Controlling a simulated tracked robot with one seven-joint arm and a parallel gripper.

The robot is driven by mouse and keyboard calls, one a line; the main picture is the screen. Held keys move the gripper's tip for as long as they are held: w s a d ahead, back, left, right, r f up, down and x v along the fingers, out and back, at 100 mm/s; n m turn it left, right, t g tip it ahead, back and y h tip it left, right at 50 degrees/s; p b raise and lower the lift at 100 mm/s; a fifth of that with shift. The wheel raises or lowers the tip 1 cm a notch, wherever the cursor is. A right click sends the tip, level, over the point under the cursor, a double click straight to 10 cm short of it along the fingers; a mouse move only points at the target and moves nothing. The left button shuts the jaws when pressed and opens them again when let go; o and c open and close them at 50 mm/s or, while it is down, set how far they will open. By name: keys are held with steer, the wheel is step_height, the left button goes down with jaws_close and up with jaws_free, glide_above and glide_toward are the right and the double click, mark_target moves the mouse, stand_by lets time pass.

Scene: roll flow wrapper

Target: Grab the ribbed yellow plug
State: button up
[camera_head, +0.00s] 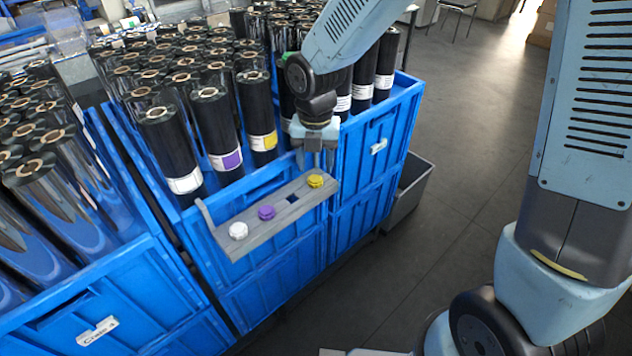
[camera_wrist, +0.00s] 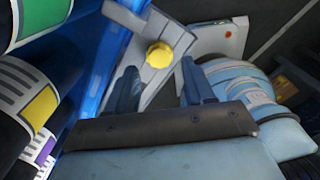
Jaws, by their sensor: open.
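The ribbed yellow plug (camera_head: 315,181) sits at the right end of a grey shelf (camera_head: 250,240) on the front of a blue crate. In the wrist view the yellow plug (camera_wrist: 159,55) lies beyond my fingertips, roughly midway between them. My gripper (camera_head: 318,160) is open and empty, just above and behind the plug in the head view. Its two fingers also show in the wrist view (camera_wrist: 160,80), spread apart and not touching the plug. A purple plug (camera_head: 266,212) and a white plug (camera_head: 238,230) sit further left on the same shelf.
Blue crates (camera_head: 365,190) hold many upright dark film rolls (camera_head: 168,145), some with white, purple or yellow labels. Rolls stand close behind my gripper. A grey bin (camera_head: 410,195) is on the floor to the right. Open floor (camera_head: 450,150) lies right of the crates.

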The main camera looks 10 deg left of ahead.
mark_target(315, 177)
step_height(315, 177, down, 4)
steer(key=shift+f, duration=0.1)
steer(key=c, duration=0.8)
steer(key=shift+w, duration=0.1)
